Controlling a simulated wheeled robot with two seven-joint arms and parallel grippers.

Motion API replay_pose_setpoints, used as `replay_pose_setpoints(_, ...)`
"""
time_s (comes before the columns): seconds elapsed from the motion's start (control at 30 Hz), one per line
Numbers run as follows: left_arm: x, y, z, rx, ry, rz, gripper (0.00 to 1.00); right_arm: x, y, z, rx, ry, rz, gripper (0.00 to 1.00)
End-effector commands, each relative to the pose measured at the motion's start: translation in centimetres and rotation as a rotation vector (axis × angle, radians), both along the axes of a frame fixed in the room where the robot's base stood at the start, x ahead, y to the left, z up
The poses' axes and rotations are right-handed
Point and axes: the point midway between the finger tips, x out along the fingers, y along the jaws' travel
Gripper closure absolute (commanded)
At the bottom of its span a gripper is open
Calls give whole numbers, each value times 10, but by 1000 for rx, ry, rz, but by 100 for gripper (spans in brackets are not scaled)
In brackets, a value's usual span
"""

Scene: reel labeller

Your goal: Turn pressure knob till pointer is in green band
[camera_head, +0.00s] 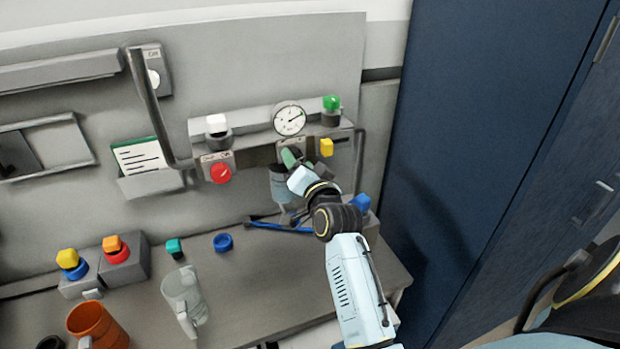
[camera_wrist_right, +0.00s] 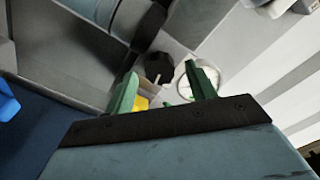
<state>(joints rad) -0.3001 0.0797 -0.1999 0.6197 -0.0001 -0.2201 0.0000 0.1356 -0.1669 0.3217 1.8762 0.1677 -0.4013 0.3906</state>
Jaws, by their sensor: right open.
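The white round pressure gauge (camera_head: 289,118) is on the panel's grey ledge. It has a small green mark at the right of its dial. The dial is too small to tell whether the pointer is in the band. My right gripper (camera_head: 290,158) is just below the gauge, its green fingers towards the panel, hiding what lies behind it. In the right wrist view its two fingers (camera_wrist_right: 163,82) are apart with nothing between them. A dark knob (camera_wrist_right: 158,68) shows beyond and between the fingertips, apart from them. The gauge (camera_wrist_right: 183,82) is partly behind one finger. My left gripper is out of view.
A yellow block-shaped part (camera_head: 326,147) is right beside the gripper. A green-capped part (camera_head: 331,105) and a white-capped part (camera_head: 216,124) flank the gauge. A red knob (camera_head: 221,173) is to the left. A blue cabinet (camera_head: 470,120) stands close on the right.

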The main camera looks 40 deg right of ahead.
Motion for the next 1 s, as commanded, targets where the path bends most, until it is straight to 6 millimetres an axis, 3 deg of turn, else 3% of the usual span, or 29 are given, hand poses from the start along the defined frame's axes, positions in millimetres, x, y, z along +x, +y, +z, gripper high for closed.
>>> replay_pose_setpoints(0.5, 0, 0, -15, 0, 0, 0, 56, -99, 24, -1, 0, 1, -1, 44)
replay_pose_setpoints(0.7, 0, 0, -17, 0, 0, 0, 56, -119, 29, 0, 1, 0, 0, 44)
replay_pose_setpoints(1.0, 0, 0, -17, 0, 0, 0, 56, -123, 30, 1, 1, -2, 0, 44)
